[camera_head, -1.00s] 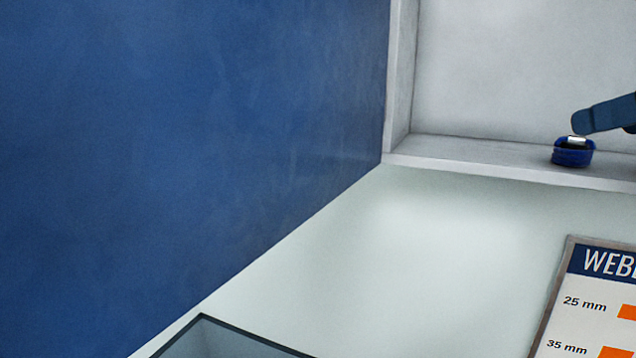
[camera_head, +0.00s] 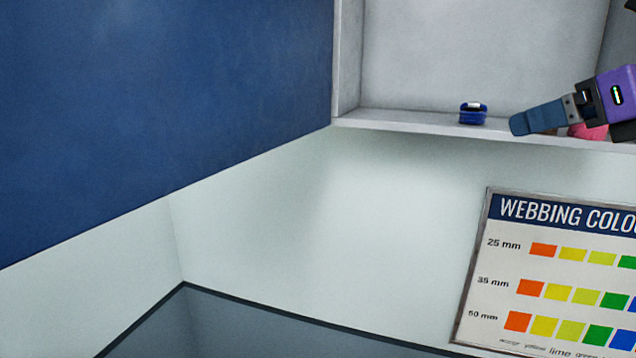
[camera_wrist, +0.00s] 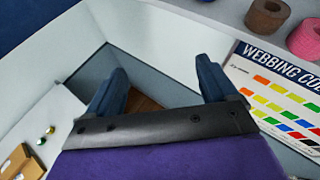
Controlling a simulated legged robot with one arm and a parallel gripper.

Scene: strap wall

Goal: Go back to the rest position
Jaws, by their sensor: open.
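My gripper (camera_wrist: 160,82) shows in the wrist view with its two blue fingers spread apart and nothing between them. In the head view, one blue finger (camera_head: 540,118) and the purple gripper body stand at the right, in front of the shelf. A blue strap roll (camera_head: 473,113) sits on the shelf to the left of that finger, with a clear gap between them. The rest position itself is not marked in either view.
A white shelf (camera_head: 400,122) runs along the wall. A pink roll (camera_head: 588,131) is partly hidden behind my gripper; the wrist view shows a brown roll (camera_wrist: 267,17). A webbing colour chart (camera_head: 560,270) hangs below. A blue panel (camera_head: 150,110) fills the left.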

